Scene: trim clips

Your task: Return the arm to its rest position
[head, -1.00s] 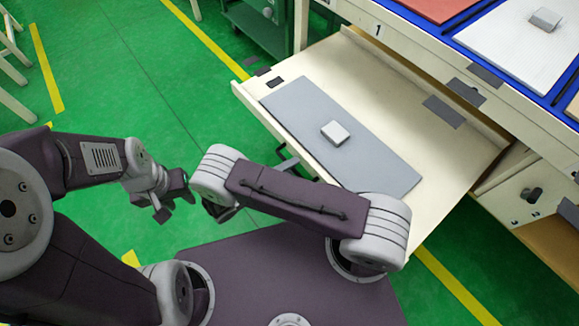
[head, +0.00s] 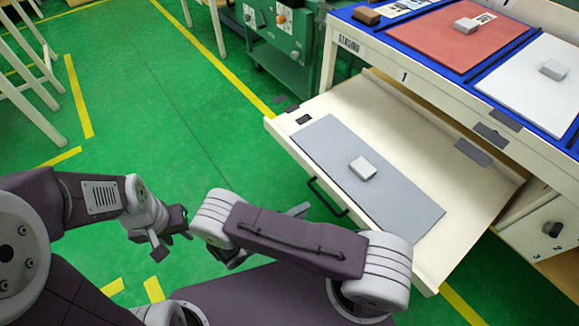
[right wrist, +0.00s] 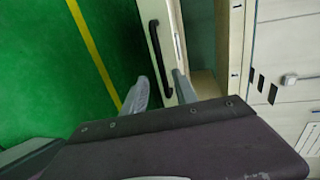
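My right arm (head: 290,240) is folded across the front of the head view.
The drawer's black handle (head: 326,197) lies just beyond my right forearm; the right wrist view shows a handle (right wrist: 160,60) ahead of the fingers. The workbench has red (head: 440,45) and white (head: 530,75) panels on top. A green cabinet (head: 275,45) stands behind.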

